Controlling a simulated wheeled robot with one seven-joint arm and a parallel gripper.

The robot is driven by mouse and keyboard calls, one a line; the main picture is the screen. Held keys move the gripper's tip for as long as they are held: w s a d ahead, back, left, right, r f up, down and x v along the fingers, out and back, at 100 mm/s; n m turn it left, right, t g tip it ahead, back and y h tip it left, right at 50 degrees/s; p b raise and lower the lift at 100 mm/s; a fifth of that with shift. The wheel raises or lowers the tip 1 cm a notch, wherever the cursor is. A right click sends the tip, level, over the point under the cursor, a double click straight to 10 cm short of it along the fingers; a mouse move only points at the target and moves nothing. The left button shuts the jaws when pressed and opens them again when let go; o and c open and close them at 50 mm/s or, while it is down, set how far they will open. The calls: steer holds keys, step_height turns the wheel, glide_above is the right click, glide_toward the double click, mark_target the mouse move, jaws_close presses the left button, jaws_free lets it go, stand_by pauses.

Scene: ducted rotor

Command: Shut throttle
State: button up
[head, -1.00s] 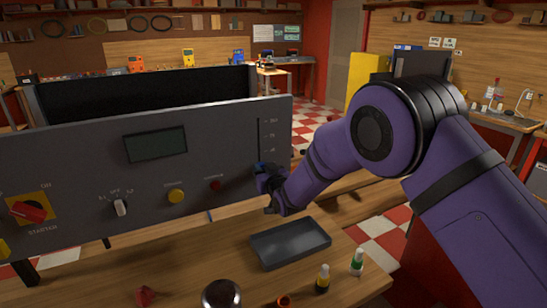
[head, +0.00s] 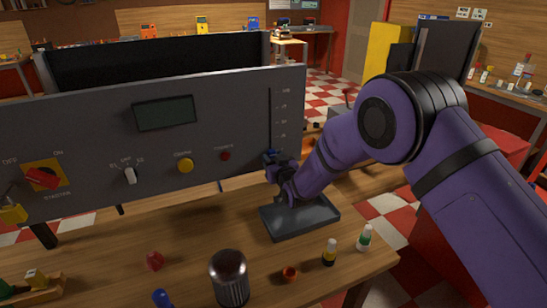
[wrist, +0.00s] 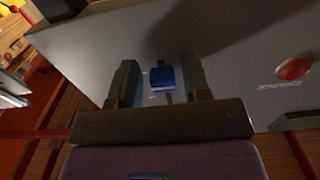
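The grey control panel (head: 100,120) stands on the bench. Near its right edge is a vertical slot with a marked scale (head: 272,112). A blue slider knob (wrist: 161,77) sits on the panel face in the wrist view. It lies between the two fingers of my gripper (wrist: 160,85), with visible gaps on both sides. In the head view my gripper (head: 272,160) is at the lower end of the slot. There the knob is largely hidden by the gripper.
A dark tray (head: 300,220) lies below my gripper. A dark cylinder (head: 230,275) and small bottles (head: 329,253) stand on the bench.

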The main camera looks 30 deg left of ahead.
steer(key=shift+o, duration=0.5)
steer(key=shift+r, duration=0.2)
steer(key=v, duration=1)
steer(key=shift+s+d, duration=0.25)
steer(key=shift+s, duration=0.05)
steer(key=shift+f, duration=0.1)
